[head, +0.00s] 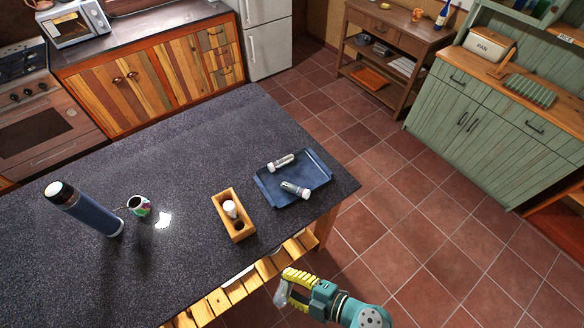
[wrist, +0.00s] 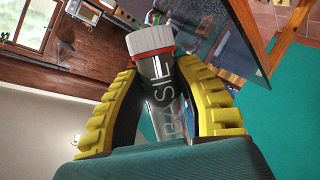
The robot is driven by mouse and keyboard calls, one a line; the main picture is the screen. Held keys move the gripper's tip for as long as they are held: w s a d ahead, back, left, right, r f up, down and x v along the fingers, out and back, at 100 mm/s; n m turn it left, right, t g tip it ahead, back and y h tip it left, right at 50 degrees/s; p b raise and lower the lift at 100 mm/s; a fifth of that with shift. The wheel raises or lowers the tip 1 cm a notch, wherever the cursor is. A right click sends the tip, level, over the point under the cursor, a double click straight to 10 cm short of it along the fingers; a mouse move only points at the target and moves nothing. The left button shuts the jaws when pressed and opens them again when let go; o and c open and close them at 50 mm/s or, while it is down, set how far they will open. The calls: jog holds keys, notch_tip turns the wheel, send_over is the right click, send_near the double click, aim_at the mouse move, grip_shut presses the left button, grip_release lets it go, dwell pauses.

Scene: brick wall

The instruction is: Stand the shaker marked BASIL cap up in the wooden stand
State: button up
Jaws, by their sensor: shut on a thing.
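My gripper (head: 290,287) is shut on the BASIL shaker (wrist: 168,105), a clear jar with a white cap and a red ring under it. In the wrist view its cap points away from my palm, and part of the lettering shows between the yellow fingers. In the head view the held shaker (head: 281,294) is small and pale, beyond the counter's front edge. The wooden stand (head: 222,212) is on the dark counter, up and left of my gripper. A white-topped shaker (head: 230,209) stands in it, with a dark, empty-looking hole in front.
A blue tray (head: 261,190) right of the stand holds two lying shakers (head: 281,162) (head: 295,189). A tall dark flask (head: 88,212) and a patterned mug (head: 138,205) stand at the left. The counter (head: 180,160) is clear behind the stand.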

jog(key=r, duration=0.1)
jog(key=w, duration=0.1)
jog(key=r+t, duration=0.1)
jog(key=shift+w+d+r+m, duration=0.3)
jog(key=shift+w+m, duration=0.1)
jog(key=shift+w+m+t+h, duration=0.25)
jog(key=shift+m+t+h, duration=0.05)
jog(key=shift+h, duration=0.1)
jog(key=s+a+f, duration=0.7)
jog(key=f, duration=0.2)
jog(key=d+f+m+t+h, duration=0.4)
jog(key=d+f+m, duration=0.1)
jog(key=w+d+r+m+t+h, duration=0.2)
jog(key=w+d+r+m+h, duration=0.3)
jog(key=d, duration=0.4)
jog(key=shift+w+r+m+h, duration=0.45)
jog(key=shift+r+h, duration=0.3)
jog(key=shift+h, duration=0.45)
jog(key=shift+d, duration=0.1)
